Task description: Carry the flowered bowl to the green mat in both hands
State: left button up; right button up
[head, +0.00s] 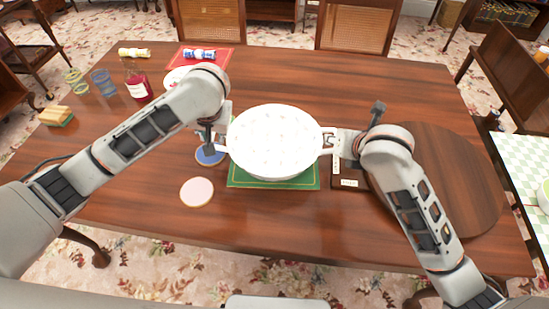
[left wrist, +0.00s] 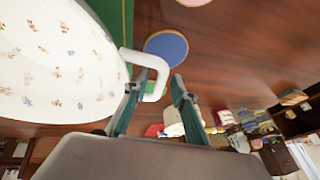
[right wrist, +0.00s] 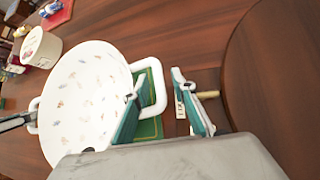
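The white flowered bowl (head: 272,140) sits over the green mat (head: 300,180), whose near part shows in front of it. It looks upright; its base is hidden. Its left handle (left wrist: 157,80) lies between the fingers of my left gripper (left wrist: 157,98), one finger inside the loop and one outside with a gap. My left gripper also shows in the head view (head: 217,142). Its right handle (right wrist: 160,92) lies between the spread fingers of my right gripper (right wrist: 162,108), one inside the loop. My right gripper also shows in the head view (head: 332,141).
A pink coaster (head: 196,192) and a blue coaster (head: 208,155) lie left of the mat. A dark box (head: 350,178) and a round wooden board (head: 450,180) are at the right. A red bottle (head: 137,85) stands at the back left. The front middle is clear.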

pick_arm(q)
jog(key=v, duration=1.2)
pick_arm(e)
jog(key=v, duration=1.2)
pick_arm(q)
jog(key=shift+w, duration=0.1)
